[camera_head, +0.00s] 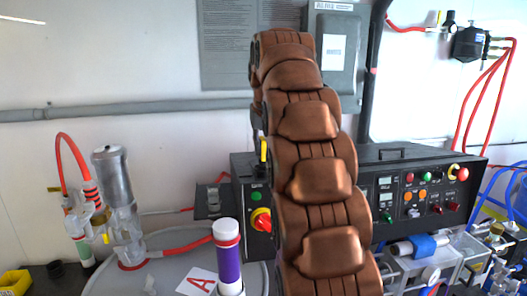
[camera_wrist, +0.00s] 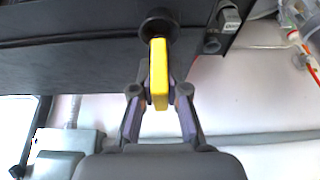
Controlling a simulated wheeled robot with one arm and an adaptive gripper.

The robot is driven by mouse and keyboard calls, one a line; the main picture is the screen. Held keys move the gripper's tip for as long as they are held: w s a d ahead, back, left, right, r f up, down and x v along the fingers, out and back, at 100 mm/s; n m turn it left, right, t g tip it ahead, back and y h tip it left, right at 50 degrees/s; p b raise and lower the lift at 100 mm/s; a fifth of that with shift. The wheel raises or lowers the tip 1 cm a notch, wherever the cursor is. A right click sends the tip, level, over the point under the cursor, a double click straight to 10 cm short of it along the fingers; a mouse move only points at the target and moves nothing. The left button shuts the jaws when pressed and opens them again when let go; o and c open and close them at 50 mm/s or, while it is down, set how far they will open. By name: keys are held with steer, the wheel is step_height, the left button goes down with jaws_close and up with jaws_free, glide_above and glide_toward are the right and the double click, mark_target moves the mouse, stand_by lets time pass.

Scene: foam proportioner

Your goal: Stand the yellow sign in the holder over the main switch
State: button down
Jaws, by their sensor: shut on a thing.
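The yellow sign (camera_wrist: 160,75) is seen nearly edge-on in the wrist view. My gripper (camera_wrist: 159,88) is shut on it, with one finger on each side. The sign's far end overlaps a round black part (camera_wrist: 157,22) at the dark panel; this may be the holder, and I cannot tell whether they touch. In the head view a narrow yellow strip, probably the sign (camera_head: 263,149), shows at the left edge of my arm, above the main switch (camera_head: 261,219), which is a red knob on yellow.
The black control panel (camera_head: 418,197) with several buttons extends right behind my arm. A grey wall box (camera_head: 334,48) is behind.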

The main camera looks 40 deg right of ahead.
mark_target(264, 141)
steer(key=shift+f+p, duration=0.4)
steer(key=shift+f, duration=0.55)
steer(key=c, duration=1.2)
jaws_free()
steer(key=shift+r, duration=0.2)
steer(key=shift+b+v, duration=0.85)
steer(key=shift+v, duration=1.3)
steer(key=shift+p+v, duration=0.65)
steer(key=shift+v, duration=0.8)
steer(key=shift+s, duration=0.1)
